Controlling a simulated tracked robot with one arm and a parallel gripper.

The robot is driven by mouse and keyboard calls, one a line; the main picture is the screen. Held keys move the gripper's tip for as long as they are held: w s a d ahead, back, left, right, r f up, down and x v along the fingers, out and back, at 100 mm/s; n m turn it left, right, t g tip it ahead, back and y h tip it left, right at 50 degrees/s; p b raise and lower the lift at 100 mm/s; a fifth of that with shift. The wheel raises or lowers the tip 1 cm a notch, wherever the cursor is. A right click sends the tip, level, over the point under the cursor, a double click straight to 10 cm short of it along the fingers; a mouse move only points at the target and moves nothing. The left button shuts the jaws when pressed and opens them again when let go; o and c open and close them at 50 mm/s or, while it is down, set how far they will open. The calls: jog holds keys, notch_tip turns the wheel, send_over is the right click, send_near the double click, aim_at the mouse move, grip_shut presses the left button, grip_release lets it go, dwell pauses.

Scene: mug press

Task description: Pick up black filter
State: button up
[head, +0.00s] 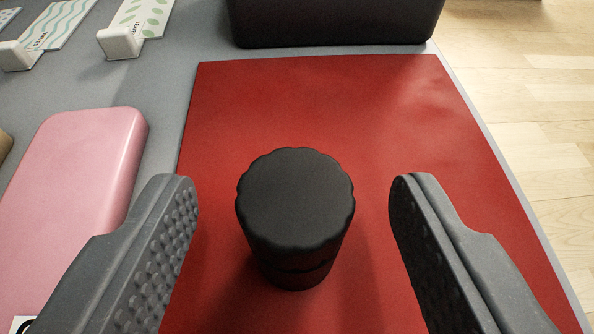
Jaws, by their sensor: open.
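The black filter (294,205) is a short round piece with a scalloped, wider top. It stands upright on the red mat (310,95), in the lower middle of the head view. My gripper (292,200) is open, with one textured grey finger to the left of the filter and one to the right. There is a clear gap between each finger and the filter, and neither touches it. The lower parts of the fingers run out of the bottom of the picture.
A pink block (75,185) lies left of the mat. A large black object (335,22) stands at the mat's far edge, its top cut off. Two white holders with printed cards (120,42) are at the far left. The grey table ends at the right, above a wooden floor.

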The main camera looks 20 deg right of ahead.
jog(key=shift+x, duration=1.2)
jog(key=c, duration=1.1)
